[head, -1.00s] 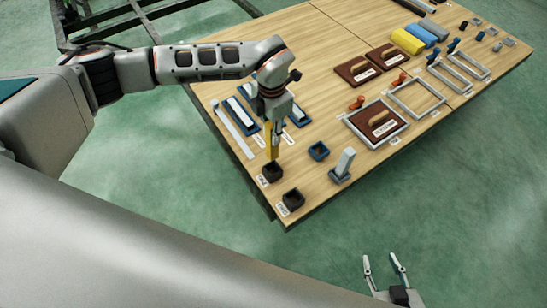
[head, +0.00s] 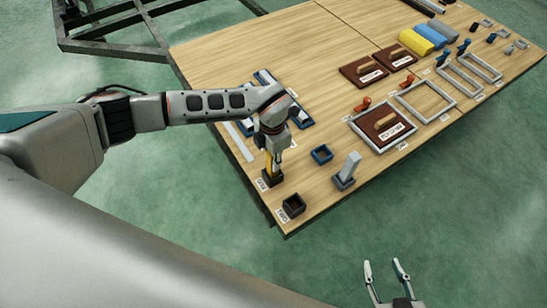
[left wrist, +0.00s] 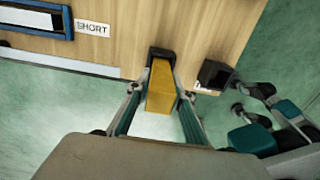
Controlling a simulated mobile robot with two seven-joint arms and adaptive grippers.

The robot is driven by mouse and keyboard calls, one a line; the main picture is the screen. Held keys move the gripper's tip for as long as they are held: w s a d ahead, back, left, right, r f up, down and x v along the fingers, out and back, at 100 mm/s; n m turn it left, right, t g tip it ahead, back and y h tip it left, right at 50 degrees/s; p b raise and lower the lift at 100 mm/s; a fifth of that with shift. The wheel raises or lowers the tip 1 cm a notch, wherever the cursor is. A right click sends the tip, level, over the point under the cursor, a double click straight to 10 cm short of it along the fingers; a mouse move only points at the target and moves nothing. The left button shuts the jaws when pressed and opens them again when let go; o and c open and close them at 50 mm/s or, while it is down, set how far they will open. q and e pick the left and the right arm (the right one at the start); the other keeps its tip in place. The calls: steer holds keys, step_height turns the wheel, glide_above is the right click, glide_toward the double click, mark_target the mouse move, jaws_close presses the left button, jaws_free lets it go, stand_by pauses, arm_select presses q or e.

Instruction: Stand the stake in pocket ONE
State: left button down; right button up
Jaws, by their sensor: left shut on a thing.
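The yellow stake (head: 274,160) is upright in my left gripper (head: 273,150), which is shut on it. The stake's lower end meets the dark square pocket (head: 271,178) at the table's near left edge, beside a small white label. In the left wrist view the yellow stake (left wrist: 161,85) runs between the fingers to the dark pocket (left wrist: 160,53). Its lower end appears inside the opening, but the depth is hidden. A second dark pocket (head: 293,206) is empty nearer the table corner. My right gripper (head: 388,272) is open and empty, off the table.
Blue-framed trays (head: 299,112) lie behind my left gripper. Frames and brown boards fill the far right. The green floor is clear in front.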

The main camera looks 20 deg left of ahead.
arm_select(q)
steer(key=shift+r, duration=0.15)
steer(key=c, duration=1.8)
jaws_free()
steer(key=shift+f, duration=0.2)
steer(key=shift+o, duration=0.2)
steer(key=shift+r, duration=0.1)
